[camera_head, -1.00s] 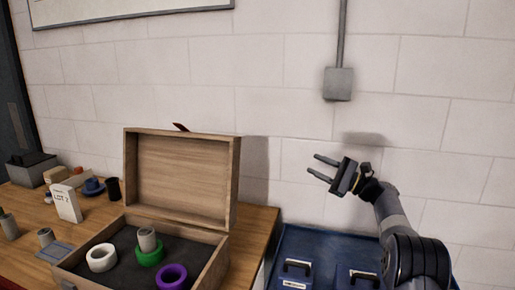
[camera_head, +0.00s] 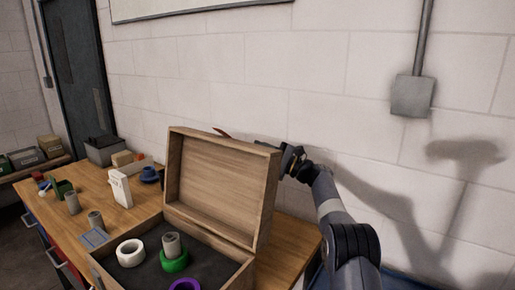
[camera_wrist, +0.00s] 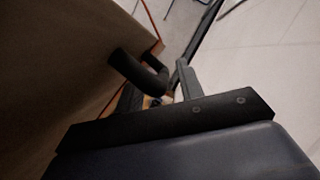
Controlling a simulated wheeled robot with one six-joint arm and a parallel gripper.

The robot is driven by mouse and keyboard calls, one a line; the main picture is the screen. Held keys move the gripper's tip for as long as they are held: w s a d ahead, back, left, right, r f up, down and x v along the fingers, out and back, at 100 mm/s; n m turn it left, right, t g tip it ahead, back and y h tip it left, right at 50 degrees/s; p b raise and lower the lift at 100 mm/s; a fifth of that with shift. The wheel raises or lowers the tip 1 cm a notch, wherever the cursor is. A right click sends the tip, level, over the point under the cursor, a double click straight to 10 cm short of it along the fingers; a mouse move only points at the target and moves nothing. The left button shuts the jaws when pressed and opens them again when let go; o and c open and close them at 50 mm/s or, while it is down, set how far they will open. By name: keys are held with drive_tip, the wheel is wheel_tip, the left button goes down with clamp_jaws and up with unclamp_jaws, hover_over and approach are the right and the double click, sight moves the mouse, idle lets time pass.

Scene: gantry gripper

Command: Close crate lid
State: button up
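The wooden crate (camera_head: 104,272) stands on the bench with its lid (camera_head: 222,190) raised nearly upright, its inside facing the camera. My gripper (camera_head: 284,158) is at the lid's upper right edge, partly behind it; its fingertips are hidden there in the head view. In the wrist view, the lid's brown back (camera_wrist: 60,70) fills the left side. A dark curved piece, seemingly a handle (camera_wrist: 140,72), stands out near my gripper (camera_wrist: 158,90). The fingers appear apart; I cannot tell whether they touch the handle.
In the crate are a white ring (camera_head: 131,253), a green ring (camera_head: 174,262) with a grey cylinder, and a purple ring (camera_head: 185,285). A white box (camera_head: 120,188) and small parts stand on the bench to the left. A wall (camera_head: 330,100) is close behind.

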drive_tip(key=shift+w+a+r, duration=0.1)
drive_tip(key=shift+a, duration=0.2)
drive_tip(key=shift+c, duration=0.4)
clamp_jaws()
